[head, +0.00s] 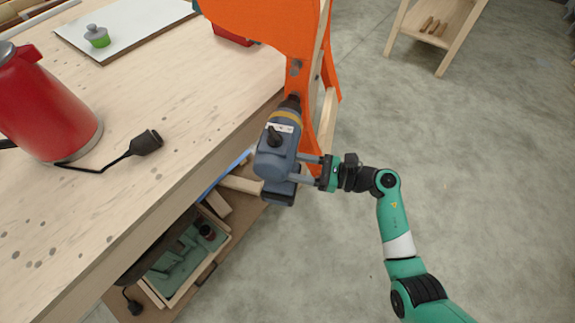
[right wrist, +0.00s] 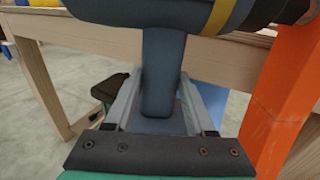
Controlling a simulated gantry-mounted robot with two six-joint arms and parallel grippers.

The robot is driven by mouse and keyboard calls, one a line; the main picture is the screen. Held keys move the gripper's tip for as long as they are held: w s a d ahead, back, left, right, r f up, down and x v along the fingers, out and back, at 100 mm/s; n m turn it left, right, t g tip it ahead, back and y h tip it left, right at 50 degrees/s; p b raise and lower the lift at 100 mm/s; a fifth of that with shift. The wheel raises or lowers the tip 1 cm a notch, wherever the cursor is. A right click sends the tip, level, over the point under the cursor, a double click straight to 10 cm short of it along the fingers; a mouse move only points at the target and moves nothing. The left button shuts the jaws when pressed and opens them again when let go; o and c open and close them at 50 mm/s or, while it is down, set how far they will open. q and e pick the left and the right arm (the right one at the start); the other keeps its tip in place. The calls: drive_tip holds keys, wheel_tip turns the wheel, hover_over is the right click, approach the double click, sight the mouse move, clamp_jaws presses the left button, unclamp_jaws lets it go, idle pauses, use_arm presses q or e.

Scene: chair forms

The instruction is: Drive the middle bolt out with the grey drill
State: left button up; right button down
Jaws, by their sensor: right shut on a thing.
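The grey-blue drill (head: 272,160) with a yellow band is held upright beside the table edge, its chuck pointing up the picture at the orange chair form (head: 268,25). The chuck end is at or very close to the orange side; I cannot tell whether it touches a bolt. One bolt (head: 295,68) shows on the orange side above the chuck; any bolt at the chuck is hidden. My right gripper (head: 297,170) is shut on the drill's handle. In the right wrist view the handle (right wrist: 162,75) stands between the two fingers (right wrist: 158,105). My left gripper is not in view.
The wooden table (head: 190,110) carries a red kettle (head: 45,105), a black plug (head: 145,142) and a white board (head: 125,28) with a green-and-grey item. An open drawer (head: 185,260) sits below. A wooden shelf stand (head: 437,30) is at the back right. The floor at right is clear.

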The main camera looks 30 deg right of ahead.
drive_tip(key=shift+w+d+r+b, duration=0.2)
drive_tip(key=shift+w+d+b, duration=0.3)
drive_tip(key=shift+b, duration=0.15)
idle(1.4)
drive_tip(key=shift+s+a, duration=0.35)
idle(1.4)
drive_tip(key=shift+s+a+p, duration=0.2)
drive_tip(key=shift+p, duration=0.25)
drive_tip(key=shift+s+a+r+p, duration=0.1)
drive_tip(key=shift+s+a+p, duration=0.05)
drive_tip(key=shift+s+p, duration=0.15)
drive_tip(key=shift+s+a+p, duration=0.7)
drive_tip(key=shift+s+p, duration=0.05)
drive_tip(key=shift+p, duration=0.05)
drive_tip(key=shift+s+a+p, duration=0.9)
drive_tip(key=shift+s+a, duration=0.1)
drive_tip(key=shift+s, duration=0.2)
